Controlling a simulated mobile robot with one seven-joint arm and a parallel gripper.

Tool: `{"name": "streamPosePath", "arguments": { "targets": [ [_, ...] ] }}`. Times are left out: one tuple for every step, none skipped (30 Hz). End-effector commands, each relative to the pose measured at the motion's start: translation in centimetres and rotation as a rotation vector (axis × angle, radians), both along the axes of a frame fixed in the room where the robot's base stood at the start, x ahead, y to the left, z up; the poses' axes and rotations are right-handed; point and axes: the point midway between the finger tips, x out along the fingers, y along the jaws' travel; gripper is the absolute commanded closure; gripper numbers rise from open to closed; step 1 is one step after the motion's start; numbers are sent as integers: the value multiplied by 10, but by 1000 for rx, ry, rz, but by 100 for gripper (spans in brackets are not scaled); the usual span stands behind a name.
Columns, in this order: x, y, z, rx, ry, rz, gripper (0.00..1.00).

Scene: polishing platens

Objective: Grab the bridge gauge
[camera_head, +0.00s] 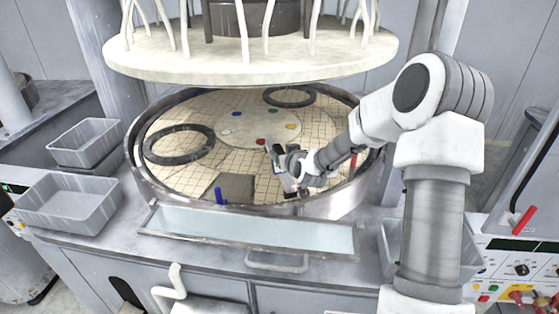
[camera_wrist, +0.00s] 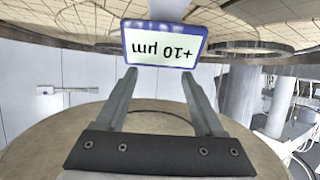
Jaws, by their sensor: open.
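The bridge gauge shows in the wrist view as a white display with a blue frame (camera_wrist: 163,46), reading "+10 µm" upside down. My gripper (camera_wrist: 159,72) is open. Its two fingertips lie apart near the display's lower picture edge, one toward each side, with nothing clearly clamped between them. I cannot tell whether they touch it. In the head view my gripper (camera_head: 278,160) is low over the front right part of the round gridded platen (camera_head: 190,184). There my wrist and gripper hide most of the gauge, and its outline is unclear.
Two dark rings (camera_head: 180,145) (camera_head: 289,96) and a pale disc with coloured dots (camera_head: 258,128) lie on the platen. A dark square plate (camera_head: 232,186) and blue piece (camera_head: 218,195) are near its front. The upper disc (camera_head: 250,62) hangs overhead. Grey bins (camera_head: 68,205) stand left.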

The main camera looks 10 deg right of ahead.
Motion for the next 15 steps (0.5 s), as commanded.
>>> {"name": "streamPosePath", "arguments": {
  "targets": [
    [3, 0, -1, 1, 1, 0, 30],
    [4, 0, -2, 1, 1, 0, 30],
    [5, 1, -2, 1, 1, 0, 30],
    [6, 1, -2, 1, 1, 0, 30],
    [6, 1, -3, 1, 1, 0, 30],
    [8, 1, -3, 1, 1, 0, 30],
    [9, 1, -4, 1, 1, 0, 30],
    [11, 1, -5, 1, 2, 1, 30],
    [14, 1, -5, 1, 2, 1, 30],
    [17, 2, -7, 2, 2, 0, 30],
    [20, 2, -8, 3, 2, 0, 30],
    [24, 2, -10, 3, 2, 0, 30],
    [27, 3, -11, 2, 2, 0, 30],
    [30, 3, -13, 2, 2, 0, 30],
    [34, 3, -14, 3, 2, 0, 30]
  ]
}}
